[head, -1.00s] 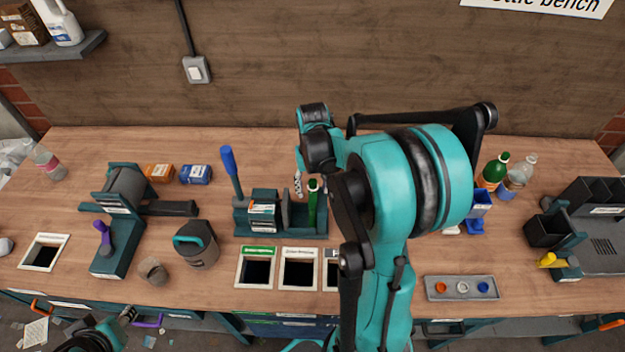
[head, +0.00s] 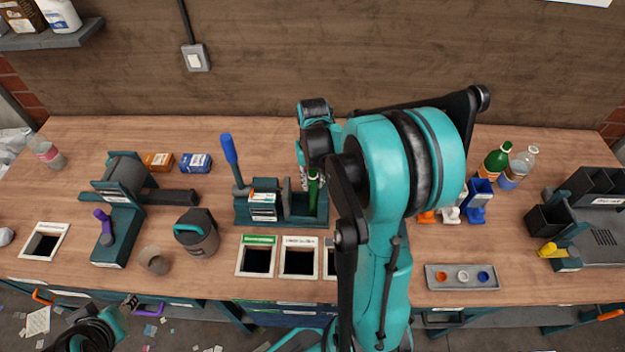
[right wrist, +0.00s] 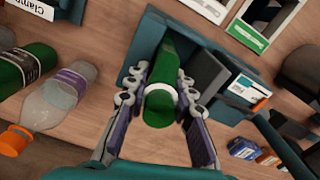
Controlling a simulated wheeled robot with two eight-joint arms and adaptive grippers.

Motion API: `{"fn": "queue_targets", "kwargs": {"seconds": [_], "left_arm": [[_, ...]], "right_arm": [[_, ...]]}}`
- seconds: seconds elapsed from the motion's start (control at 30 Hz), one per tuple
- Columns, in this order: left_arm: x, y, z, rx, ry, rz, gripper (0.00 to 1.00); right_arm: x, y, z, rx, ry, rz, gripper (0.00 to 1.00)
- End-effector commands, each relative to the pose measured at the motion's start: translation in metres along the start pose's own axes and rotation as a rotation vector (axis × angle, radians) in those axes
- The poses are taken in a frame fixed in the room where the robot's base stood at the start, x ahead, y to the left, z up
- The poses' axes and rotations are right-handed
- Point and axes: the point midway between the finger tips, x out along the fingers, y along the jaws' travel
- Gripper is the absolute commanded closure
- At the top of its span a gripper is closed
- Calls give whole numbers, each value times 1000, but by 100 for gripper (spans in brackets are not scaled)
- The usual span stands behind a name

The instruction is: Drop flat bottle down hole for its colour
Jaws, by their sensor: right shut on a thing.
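A green bottle (head: 313,190) stands upright in the slot of a teal press (head: 254,225) with a blue lever. My right gripper (right wrist: 161,92) is shut on the bottle in the right wrist view, its fingers on both sides of the pale-ringed end. In the head view my right arm hides much of this gripper. The bottle's lower part is still inside the press. In front of the press are a hole with a green label (head: 257,260), a hole with a white label (head: 299,260) and a third hole partly hidden by my arm. My left gripper (head: 130,302) is low at the left, its jaws too small to judge.
A grey jug (head: 197,236) and a small brown cup (head: 153,260) stand left of the holes. A tray of coloured caps (head: 462,277) lies at the right front. A green bottle (head: 495,161) and a clear bottle (head: 518,168) stand at the back right.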

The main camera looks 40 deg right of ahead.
Motion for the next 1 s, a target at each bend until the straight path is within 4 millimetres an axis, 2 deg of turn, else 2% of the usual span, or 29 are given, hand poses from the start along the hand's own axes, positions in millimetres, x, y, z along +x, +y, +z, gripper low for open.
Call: {"fn": "queue_targets", "kwargs": {"seconds": [1.0], "left_arm": [[-20, 0, -14, 0, 0, 0, 60]], "right_arm": [[-33, 4, 1, 2, -2, 9, 100]]}}
